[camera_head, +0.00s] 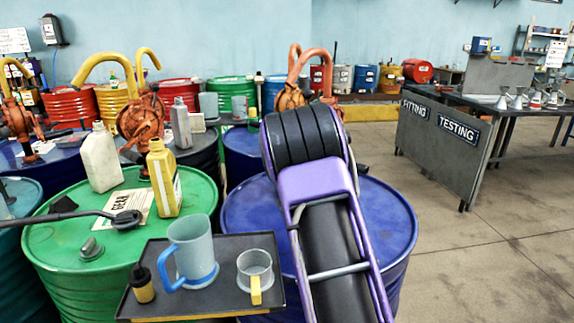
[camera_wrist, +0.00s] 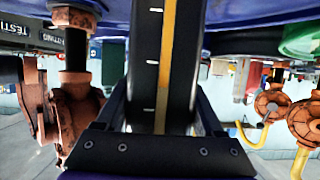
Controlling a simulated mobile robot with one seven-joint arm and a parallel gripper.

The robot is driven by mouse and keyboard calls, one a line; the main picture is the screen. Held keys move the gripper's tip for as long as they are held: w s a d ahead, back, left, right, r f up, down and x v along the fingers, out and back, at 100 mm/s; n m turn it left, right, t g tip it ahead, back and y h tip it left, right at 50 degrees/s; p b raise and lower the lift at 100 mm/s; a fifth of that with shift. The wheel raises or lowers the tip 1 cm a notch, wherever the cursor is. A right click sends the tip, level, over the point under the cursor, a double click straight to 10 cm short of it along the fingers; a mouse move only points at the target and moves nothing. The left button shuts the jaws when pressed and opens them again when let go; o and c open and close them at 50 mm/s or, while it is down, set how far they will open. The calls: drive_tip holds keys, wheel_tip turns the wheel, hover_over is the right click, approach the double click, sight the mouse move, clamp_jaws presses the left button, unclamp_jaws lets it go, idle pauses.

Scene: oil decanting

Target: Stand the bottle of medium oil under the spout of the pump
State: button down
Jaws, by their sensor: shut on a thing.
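My gripper (camera_wrist: 162,112) is shut on a dark upright-sided thing with a yellow stripe, apparently a bottle (camera_wrist: 180,50). Its label cannot be read, and its ends are out of view. The wrist view is upside down. A rusty pump (camera_wrist: 75,115) stands to the left of the held bottle there, apart from it in the picture. In the head view my arm hides the gripper and the held bottle. An orange-red pump (camera_head: 291,97) with an arched spout shows beyond my arm, partly hidden. The gap between bottle and spout cannot be judged.
A blue drum (camera_head: 392,222) is under my arm. A green drum (camera_head: 180,232) to the left bears a white bottle (camera_head: 101,158) and a yellow bottle (camera_head: 163,180). A dark tray (camera_head: 215,258) in front holds a jug (camera_head: 193,250) and a cup (camera_head: 254,264). The floor at right is clear.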

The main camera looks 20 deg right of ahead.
drive_tip(key=shift+f, duration=0.2)
unclamp_jaws()
drive_tip(key=v, duration=1.2)
drive_tip(key=shift+r, duration=0.15)
idle(0.3)
